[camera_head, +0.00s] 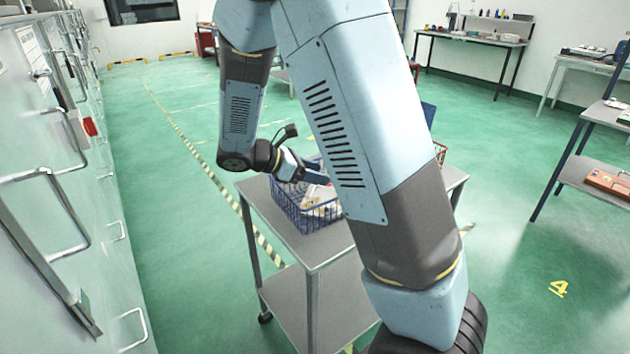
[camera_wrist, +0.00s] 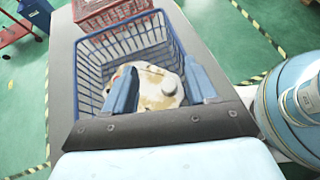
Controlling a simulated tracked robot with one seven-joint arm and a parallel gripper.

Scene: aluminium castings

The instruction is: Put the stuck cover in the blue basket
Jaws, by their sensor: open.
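The blue basket (camera_head: 291,212) stands on the top of a grey cart, and it fills the middle of the wrist view (camera_wrist: 91,78). A cream and tan casting with a round grey boss, apparently the cover (camera_wrist: 150,92), lies inside the basket. Small red marks show at its upper left edge. My gripper (camera_wrist: 158,66) is open, its two blue fingers apart over the basket with the casting between or below them. I cannot tell whether the fingers touch it. In the head view my gripper (camera_head: 322,176) is at the basket, partly hidden by my arm.
A red basket (camera_wrist: 112,10) stands beside the blue one on the cart (camera_wrist: 61,95). Grey cabinets with handles (camera_head: 60,200) line the left side. Workbenches (camera_head: 470,38) stand at the back right. The green floor between cart and cabinets is clear.

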